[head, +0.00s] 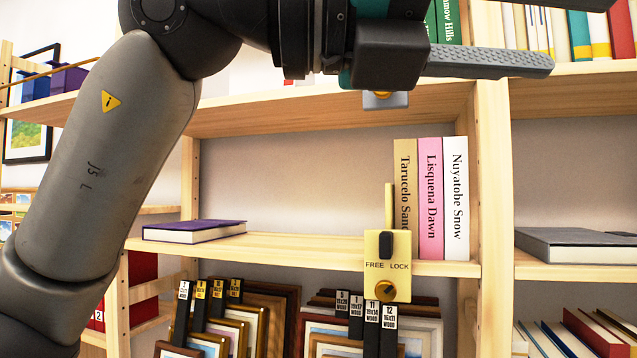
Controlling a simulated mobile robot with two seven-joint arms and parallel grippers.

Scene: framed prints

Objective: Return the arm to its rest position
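My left arm (105,160) comes in from the left and bends across the top of the view. My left gripper (578,35) is at the upper right, in front of the upper shelf. Its lower dark ridged finger shows whole, and a part of the upper finger shows at the top edge. The fingers are apart, with only background books seen between them. My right gripper is not in view.
A wooden bookcase (490,150) fills the view. A brass FREE/LOCK plate (388,290) is at the middle shelf's front, near three upright books (430,180). A purple book (195,231) lies flat. Framed prints (245,320) with numbered tags stand below. A grey book (575,245) lies right.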

